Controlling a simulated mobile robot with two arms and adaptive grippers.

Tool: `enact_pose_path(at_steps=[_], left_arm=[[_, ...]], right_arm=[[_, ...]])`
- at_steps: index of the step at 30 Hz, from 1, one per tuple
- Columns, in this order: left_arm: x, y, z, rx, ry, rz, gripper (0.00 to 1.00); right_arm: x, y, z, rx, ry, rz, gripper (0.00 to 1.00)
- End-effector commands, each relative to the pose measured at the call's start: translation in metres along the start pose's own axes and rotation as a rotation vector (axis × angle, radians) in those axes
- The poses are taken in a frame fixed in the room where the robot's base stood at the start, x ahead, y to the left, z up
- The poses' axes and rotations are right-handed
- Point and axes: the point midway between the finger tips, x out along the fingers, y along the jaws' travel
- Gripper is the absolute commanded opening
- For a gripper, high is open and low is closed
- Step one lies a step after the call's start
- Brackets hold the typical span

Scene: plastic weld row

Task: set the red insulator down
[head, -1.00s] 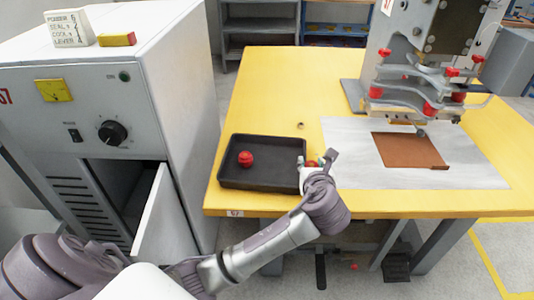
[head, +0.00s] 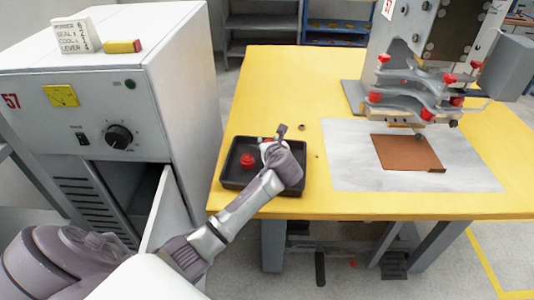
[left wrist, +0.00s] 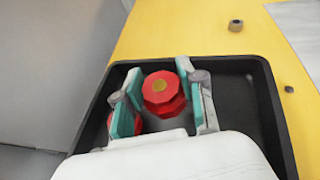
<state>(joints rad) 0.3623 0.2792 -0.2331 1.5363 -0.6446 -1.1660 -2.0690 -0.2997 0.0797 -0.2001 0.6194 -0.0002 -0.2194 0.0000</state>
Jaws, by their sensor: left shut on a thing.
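My left gripper (head: 273,138) is over the black tray (head: 232,184) on the yellow table. The held insulator is mostly hidden in the head view. A second red insulator (head: 247,160) lies in the left part of the tray; in the left wrist view it is partly hidden behind the left finger. I cannot tell whether the held one touches the tray floor. My right gripper is not in view.
A welding press (head: 410,85) stands right of the tray, with a brown sheet (head: 405,153) on a pale mat (head: 350,175). Small round pieces lie on the table (head: 301,127) beside the tray. A grey cabinet (head: 165,80) stands at the left. The tray's right part is bare.

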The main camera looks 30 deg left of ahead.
Motion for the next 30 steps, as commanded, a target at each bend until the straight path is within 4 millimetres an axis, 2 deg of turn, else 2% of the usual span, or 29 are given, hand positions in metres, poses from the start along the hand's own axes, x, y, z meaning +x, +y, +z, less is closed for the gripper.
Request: enact_pose_path(at_steps=[5,14,25,26,27,30], left_arm=[[0.011,0.005,-0.004,-0.001,0.0,0.0,0.04],[0.025,0.004,-0.039,0.001,0.001,0.0,0.04],[0.026,0.004,-0.042,0.001,0.0,-0.001,0.04],[0.026,0.004,-0.042,0.001,0.0,-0.001,0.44],[0.026,0.004,-0.042,0.001,0.0,-0.001,0.5],[0.026,0.004,-0.042,0.001,0.0,-0.001,0.5]], right_arm=[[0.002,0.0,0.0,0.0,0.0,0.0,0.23],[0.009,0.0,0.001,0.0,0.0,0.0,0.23],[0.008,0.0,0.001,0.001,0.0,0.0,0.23],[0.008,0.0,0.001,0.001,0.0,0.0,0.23],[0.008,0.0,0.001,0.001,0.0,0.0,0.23],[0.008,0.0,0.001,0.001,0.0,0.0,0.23]])
